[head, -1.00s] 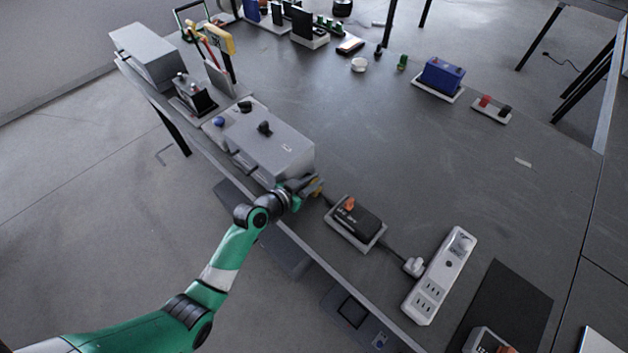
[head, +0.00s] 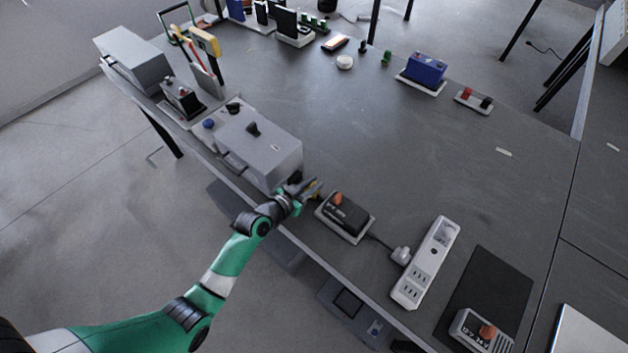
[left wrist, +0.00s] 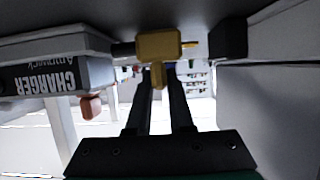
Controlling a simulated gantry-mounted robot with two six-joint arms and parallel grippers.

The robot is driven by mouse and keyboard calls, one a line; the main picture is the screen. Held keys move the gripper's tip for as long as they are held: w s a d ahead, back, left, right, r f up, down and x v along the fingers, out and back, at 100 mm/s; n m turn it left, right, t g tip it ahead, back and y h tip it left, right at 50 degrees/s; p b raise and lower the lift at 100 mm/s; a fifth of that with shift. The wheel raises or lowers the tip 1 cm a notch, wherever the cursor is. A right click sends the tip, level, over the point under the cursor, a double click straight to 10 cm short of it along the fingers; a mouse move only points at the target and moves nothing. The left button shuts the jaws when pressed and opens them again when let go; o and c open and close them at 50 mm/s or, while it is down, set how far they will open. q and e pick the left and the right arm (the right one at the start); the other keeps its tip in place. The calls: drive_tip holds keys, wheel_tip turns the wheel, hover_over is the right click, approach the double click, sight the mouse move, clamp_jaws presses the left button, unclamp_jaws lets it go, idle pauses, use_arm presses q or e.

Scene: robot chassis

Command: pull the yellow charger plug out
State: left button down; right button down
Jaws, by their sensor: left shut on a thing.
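The yellow charger plug (left wrist: 158,45) sits between the black charger (left wrist: 60,72) on the left and a black socket (left wrist: 228,38) on the right in the left wrist view. A thin brass-coloured pin shows in the gap between plug and socket; I cannot tell if its tip is still inside. My left gripper (left wrist: 160,78) is shut on the plug's lower tab. In the head view, the left gripper (head: 308,189) is between the grey box (head: 270,150) and the charger (head: 345,216), with the yellow plug (head: 318,187) partly hidden. My right gripper is not in view.
A white power strip (head: 427,262) lies right of the charger, with a white plug (head: 401,255) and cable beside it. A blue battery (head: 426,68) is at the back. The table's middle is clear.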

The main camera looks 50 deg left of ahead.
use_arm(q)
drive_tip(key=c, duration=0.8)
unclamp_jaws()
drive_tip(key=shift+d, duration=0.25)
drive_tip(key=shift+a, duration=0.1)
drive_tip(key=shift+r, duration=0.1)
drive_tip(key=shift+s+r+p, duration=0.2)
drive_tip(key=shift+s+p, duration=0.1)
drive_tip(key=shift+s, duration=0.1)
drive_tip(key=p+v, duration=0.2)
drive_tip(key=v, duration=0.8)
drive_tip(key=shift+s+p, duration=0.3)
drive_tip(key=shift+p, duration=0.05)
